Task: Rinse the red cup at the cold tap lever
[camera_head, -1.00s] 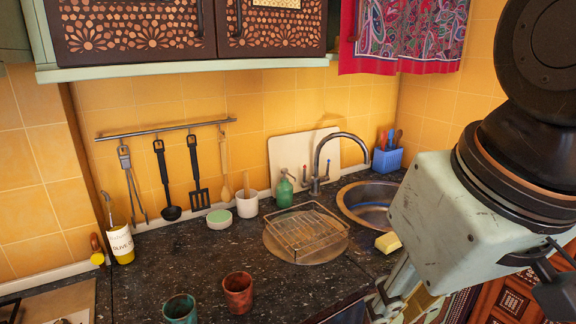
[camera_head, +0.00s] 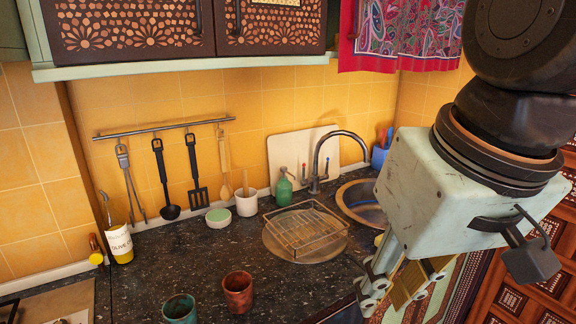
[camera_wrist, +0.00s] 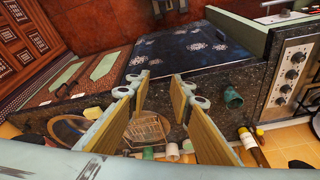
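The red cup (camera_head: 238,293) stands upright on the dark counter near the front, just right of a teal cup (camera_head: 180,309). In the wrist view the teal cup (camera_wrist: 233,97) shows right of my fingers; the red cup is not clearly visible there. My gripper (camera_wrist: 160,78) is open and empty, its pads wide apart. In the head view it hangs at the right, clear of the red cup. The curved tap (camera_head: 325,150) rises behind the round sink (camera_head: 352,194). Two small levers (camera_head: 303,170) stand beside it; I cannot tell their colours surely.
A wire rack (camera_head: 305,230) stands between the cups and sink. A green soap bottle (camera_head: 284,188), white pot (camera_head: 246,203) and round green-topped tin (camera_head: 219,217) line the back. The counter's middle left is clear.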

